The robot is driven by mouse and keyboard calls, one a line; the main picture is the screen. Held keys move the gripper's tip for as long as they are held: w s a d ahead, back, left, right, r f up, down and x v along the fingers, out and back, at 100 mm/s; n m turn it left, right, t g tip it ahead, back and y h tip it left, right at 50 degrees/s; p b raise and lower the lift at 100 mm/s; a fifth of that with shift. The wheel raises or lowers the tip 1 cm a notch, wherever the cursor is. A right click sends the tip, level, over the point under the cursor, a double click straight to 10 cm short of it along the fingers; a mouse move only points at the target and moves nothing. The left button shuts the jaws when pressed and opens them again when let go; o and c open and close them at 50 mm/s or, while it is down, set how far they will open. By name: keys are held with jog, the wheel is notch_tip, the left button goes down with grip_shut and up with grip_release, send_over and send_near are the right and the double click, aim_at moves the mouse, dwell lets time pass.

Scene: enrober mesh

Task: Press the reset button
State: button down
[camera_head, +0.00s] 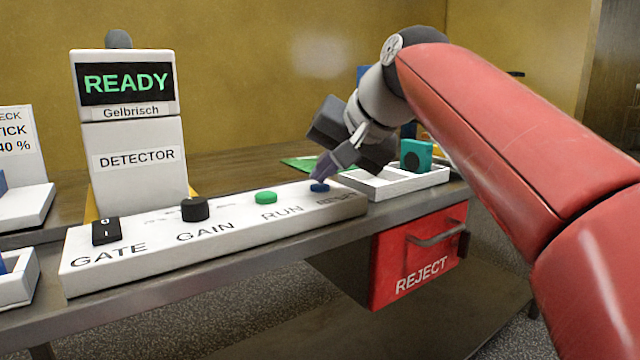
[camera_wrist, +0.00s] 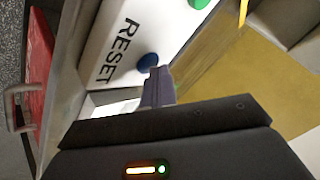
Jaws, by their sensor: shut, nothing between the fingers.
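The reset button is a small blue round button (camera_head: 319,187) at the right end of a white control panel (camera_head: 215,238). It also shows in the wrist view (camera_wrist: 147,62), beside the printed word RESET. My gripper (camera_head: 322,174) is shut and empty, tilted down with its fingertips at the blue button. In the wrist view the shut fingertips (camera_wrist: 160,74) appear right beside the button's edge; I cannot tell whether they touch it. The detector display (camera_head: 126,83) reads READY in green.
The panel also carries a GATE rocker switch (camera_head: 105,231), a black GAIN knob (camera_head: 195,209) and a green RUN button (camera_head: 266,197). A white tray (camera_head: 385,188) with a teal block (camera_head: 416,155) stands right of the panel. A red REJECT drawer (camera_head: 418,262) is below.

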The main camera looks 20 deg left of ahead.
aim_at(325, 187)
jog(key=shift+r, duration=0.1)
dwell(0.3)
jog(key=shift+r+p, duration=0.8)
jog(key=shift+p, duration=0.25)
notch_tip(325, 187, up, 5)
jog(key=p, duration=0.5)
